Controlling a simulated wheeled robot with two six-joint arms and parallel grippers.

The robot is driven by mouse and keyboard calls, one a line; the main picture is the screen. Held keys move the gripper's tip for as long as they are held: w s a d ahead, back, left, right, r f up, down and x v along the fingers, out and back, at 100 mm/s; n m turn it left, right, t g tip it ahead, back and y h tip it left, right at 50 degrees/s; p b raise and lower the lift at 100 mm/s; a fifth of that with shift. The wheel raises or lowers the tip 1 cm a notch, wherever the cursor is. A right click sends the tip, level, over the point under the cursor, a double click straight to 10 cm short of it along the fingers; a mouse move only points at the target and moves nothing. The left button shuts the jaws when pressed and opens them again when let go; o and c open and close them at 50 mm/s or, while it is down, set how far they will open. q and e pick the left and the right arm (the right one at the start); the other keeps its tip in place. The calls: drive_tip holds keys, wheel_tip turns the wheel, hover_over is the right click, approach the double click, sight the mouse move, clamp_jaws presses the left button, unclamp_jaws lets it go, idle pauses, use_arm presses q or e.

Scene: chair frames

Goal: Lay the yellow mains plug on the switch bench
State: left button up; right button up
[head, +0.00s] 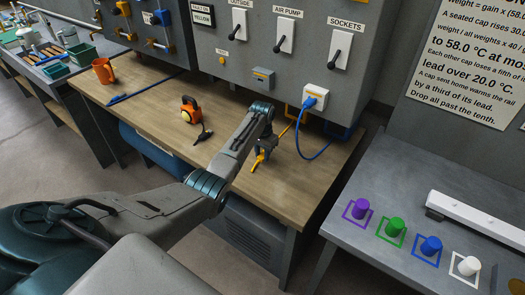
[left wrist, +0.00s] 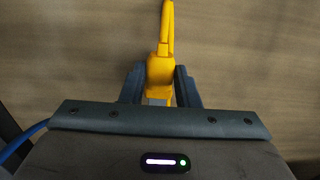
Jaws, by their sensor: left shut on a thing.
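The yellow mains plug (left wrist: 159,72) sits between the two fingers of my left gripper (left wrist: 160,88), with its yellow cord running away at the top of the left wrist view. In the head view, my left gripper (head: 263,149) points down over the right part of the wooden switch bench (head: 160,103), below the sockets. The yellow plug (head: 258,160) shows just under the fingers, partly hidden by them. It is close to the bench top; I cannot tell whether it touches. My right gripper is not in view.
A blue plug (head: 310,101) is in the socket, its cord (head: 326,145) looping down near my left gripper. Coloured caps stand on the grey table at right.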

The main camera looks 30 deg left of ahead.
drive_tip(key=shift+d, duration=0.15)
use_arm(q)
drive_tip(key=shift+d, duration=0.1)
drive_tip(key=shift+f, duration=0.15)
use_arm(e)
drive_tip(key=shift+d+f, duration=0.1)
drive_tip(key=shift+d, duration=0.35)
use_arm(q)
drive_tip(key=shift+f+b, duration=0.35)
drive_tip(key=shift+f, duration=0.05)
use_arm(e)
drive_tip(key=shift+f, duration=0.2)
use_arm(q)
drive_tip(key=shift+f, duration=0.35)
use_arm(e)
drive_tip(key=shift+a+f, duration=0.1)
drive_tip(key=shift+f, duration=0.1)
use_arm(q)
drive_tip(key=o, duration=1.2)
drive_tip(key=shift+c, duration=0.2)
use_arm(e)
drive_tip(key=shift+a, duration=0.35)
use_arm(q)
drive_tip(key=shift+r, duration=0.15)
